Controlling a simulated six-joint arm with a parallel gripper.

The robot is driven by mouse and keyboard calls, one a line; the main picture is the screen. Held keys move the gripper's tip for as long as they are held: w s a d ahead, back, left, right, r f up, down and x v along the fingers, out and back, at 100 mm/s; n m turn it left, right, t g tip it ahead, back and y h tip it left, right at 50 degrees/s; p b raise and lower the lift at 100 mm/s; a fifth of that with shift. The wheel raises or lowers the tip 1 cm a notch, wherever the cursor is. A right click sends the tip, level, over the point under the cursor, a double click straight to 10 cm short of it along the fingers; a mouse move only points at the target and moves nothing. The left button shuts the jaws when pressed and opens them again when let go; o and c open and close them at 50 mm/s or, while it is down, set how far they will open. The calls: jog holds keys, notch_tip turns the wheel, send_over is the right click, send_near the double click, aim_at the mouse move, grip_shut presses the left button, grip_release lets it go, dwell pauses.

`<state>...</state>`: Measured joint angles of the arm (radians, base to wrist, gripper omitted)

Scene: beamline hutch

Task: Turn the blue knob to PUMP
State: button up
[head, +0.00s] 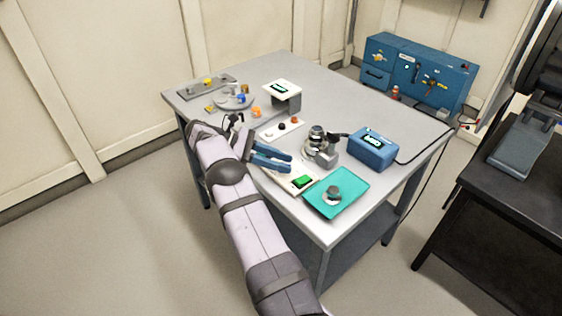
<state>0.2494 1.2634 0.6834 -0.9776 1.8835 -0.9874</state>
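A small blue piece (241,99) sits on a round grey plate (226,103) at the left of the table. It may be the blue knob, but I cannot tell at this size. No PUMP label can be read, and the way any knob points does not show. My gripper (291,163) has two blue fingers, pointing right above the middle of the table's near left side. The fingers are apart with nothing visible between them. It is to the right of and nearer than the round plate. My arm hides part of the table's left edge.
A grey panel (207,86) with small coloured parts lies at the far left corner. A white-topped stand (283,89), a microscope-like device (318,143), a blue box (372,150) and a teal tray (350,183) stand on the table. A blue cabinet (440,78) is behind.

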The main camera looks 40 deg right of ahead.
notch_tip(320, 180, up, 10)
dwell(0.7)
